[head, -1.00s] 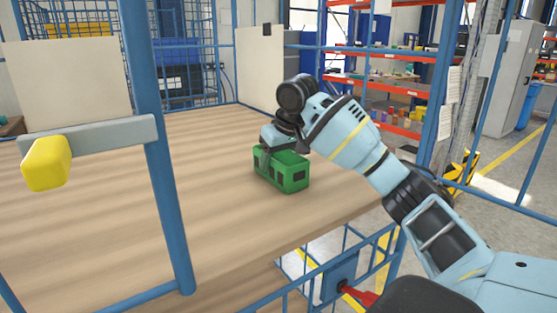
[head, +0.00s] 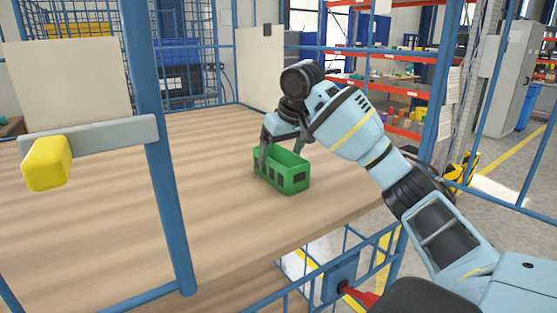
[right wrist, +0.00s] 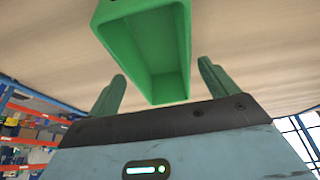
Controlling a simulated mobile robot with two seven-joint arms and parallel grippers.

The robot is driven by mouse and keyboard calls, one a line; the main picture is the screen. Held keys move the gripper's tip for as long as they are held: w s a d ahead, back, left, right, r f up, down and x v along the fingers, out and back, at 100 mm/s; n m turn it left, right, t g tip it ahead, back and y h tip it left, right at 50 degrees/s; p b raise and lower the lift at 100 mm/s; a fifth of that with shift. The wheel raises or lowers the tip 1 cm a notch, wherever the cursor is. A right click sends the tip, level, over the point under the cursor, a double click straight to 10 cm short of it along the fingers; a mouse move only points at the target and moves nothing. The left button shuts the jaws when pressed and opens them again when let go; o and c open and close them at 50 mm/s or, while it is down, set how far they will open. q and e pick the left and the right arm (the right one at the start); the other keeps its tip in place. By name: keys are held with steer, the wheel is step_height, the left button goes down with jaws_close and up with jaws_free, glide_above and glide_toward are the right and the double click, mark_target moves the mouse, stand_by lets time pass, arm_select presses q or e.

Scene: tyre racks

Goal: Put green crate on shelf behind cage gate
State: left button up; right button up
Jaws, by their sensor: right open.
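The green crate (head: 280,180) stands upright on the wooden shelf board (head: 100,225), near its right part. My right gripper (head: 281,148) is open just above the crate, with one finger by its left end and the other over its far right side. In the right wrist view the empty crate interior (right wrist: 160,50) shows beyond the two spread fingers (right wrist: 162,75), with no grip on it. A blue cage frame post (head: 160,150) stands in front of the board, with a grey bar and a yellow handle (head: 47,163). My left gripper is not in view.
A low blue mesh panel (head: 340,275) with a red handle stands at the board's front right. Cream panels (head: 260,65) and a blue mesh cage stand behind. Orange racks (head: 385,80) are at the back right. The board left of the crate is clear.

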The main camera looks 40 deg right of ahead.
steer(key=v, duration=0.9)
